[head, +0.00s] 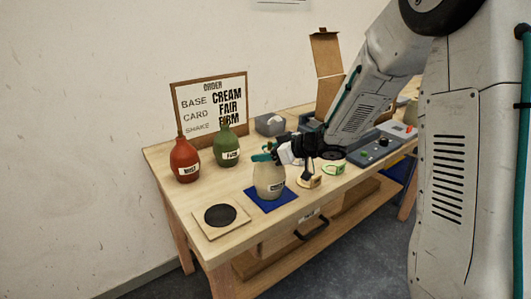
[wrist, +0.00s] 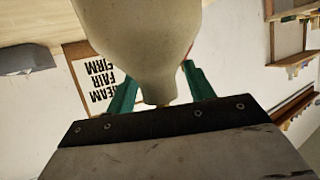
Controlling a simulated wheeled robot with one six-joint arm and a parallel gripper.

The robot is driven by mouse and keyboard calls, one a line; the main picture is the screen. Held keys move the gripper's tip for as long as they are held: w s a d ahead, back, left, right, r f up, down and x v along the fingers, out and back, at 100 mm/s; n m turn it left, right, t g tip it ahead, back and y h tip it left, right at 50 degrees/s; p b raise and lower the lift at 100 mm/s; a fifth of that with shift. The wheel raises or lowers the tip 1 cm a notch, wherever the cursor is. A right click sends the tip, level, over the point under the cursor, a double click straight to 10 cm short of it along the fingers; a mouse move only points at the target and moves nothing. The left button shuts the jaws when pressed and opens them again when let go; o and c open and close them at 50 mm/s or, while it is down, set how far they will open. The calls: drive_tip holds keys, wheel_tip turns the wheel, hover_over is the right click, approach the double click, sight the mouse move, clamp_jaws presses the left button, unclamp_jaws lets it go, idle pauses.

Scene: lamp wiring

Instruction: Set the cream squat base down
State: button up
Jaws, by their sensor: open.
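The cream squat base (head: 270,183) is a pale, round-bellied bottle with a small label. It stands upright on the blue mat (head: 285,198) near the table's front edge. My gripper (head: 264,154) is at its neck, with teal fingers. In the wrist view the cream base (wrist: 140,40) fills the top middle, and its narrow neck lies between the two open green fingers of my gripper (wrist: 160,85). I cannot tell whether either finger touches the neck. The base's underside is hidden.
A red bottle (head: 185,160) and a green bottle (head: 226,147) stand behind and left, before the order board (head: 208,103). A wooden plate with a black disc (head: 220,215) lies front left.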

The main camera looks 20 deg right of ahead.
drive_tip(key=shift+r, duration=0.2)
drive_tip(key=s+d+r+m+t+h, duration=0.2)
drive_tip(key=s+d+r+m+h, duration=0.4)
drive_tip(key=s+d+r+h, duration=0.75)
drive_tip(key=s+a+f+m+g+y, duration=0.1)
drive_tip(key=s+a+g, duration=0.2)
drive_tip(key=s, duration=0.5)
drive_tip(key=s+a+f+m+g+y, duration=0.1)
drive_tip(key=s+a+f+g, duration=0.1)
drive_tip(key=s, duration=0.7)
drive_tip(key=s+a+f+m+g+y, duration=0.1)
drive_tip(key=s+a+g, duration=0.3)
drive_tip(key=s, duration=0.4)
drive_tip(key=shift+s+a+f+g+y, duration=0.15)
drive_tip(key=shift+s+f+g+y, duration=0.15)
drive_tip(key=shift+f+g+y, duration=0.35)
